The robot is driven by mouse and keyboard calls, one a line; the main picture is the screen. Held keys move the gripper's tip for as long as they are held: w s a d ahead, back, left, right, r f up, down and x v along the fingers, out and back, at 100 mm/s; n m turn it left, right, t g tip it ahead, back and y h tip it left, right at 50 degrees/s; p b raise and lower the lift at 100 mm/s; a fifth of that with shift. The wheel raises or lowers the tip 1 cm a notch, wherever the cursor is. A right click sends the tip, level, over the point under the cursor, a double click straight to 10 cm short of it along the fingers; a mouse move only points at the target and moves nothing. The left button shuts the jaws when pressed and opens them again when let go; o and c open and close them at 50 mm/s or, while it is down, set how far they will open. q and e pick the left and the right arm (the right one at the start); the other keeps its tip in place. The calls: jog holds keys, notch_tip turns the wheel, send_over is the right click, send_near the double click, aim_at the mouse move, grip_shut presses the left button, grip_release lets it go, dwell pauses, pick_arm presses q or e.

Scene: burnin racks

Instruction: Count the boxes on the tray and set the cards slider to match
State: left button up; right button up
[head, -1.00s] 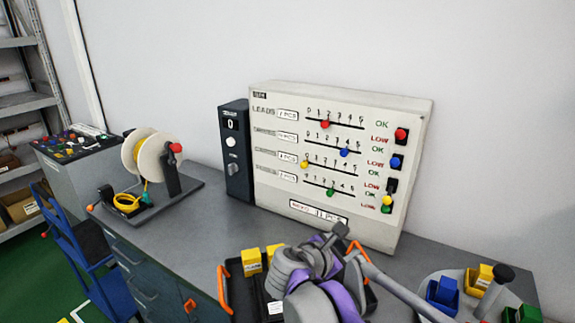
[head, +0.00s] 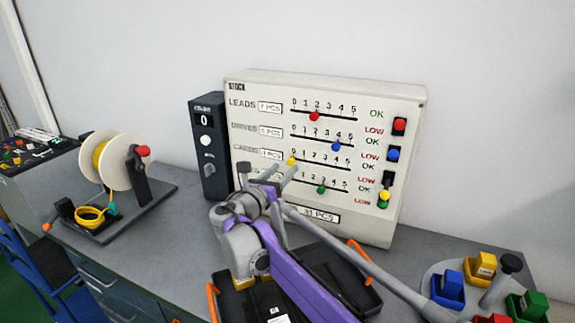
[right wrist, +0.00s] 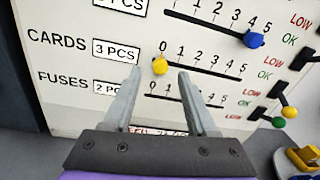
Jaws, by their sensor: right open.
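The stock board (head: 405,215) stands upright on the bench. Its cards slider has a yellow knob (head: 291,161), which sits at 0 in the right wrist view (right wrist: 160,66). The cards label there reads 3 PCS. My right gripper (head: 268,172) is open and empty in front of the board; in the right wrist view its fingertips (right wrist: 160,74) lie either side of and just below the yellow knob. I cannot tell whether they touch it. The black tray (head: 350,287) with orange handles is partly hidden by my right arm. A yellow box (head: 243,283) shows on it; other boxes may be hidden.
Red (head: 314,116), blue (head: 336,146) and green (head: 320,189) knobs sit on neighbouring sliders. Switches line the board's right side. A dark dial unit (head: 209,150) stands left of the board, beside a cable reel (head: 120,165). Coloured bins stand at right, including a blue one (head: 447,291).

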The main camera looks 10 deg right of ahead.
aim_at(290, 164)
jog(key=shift+x, duration=1.75)
grip_shut()
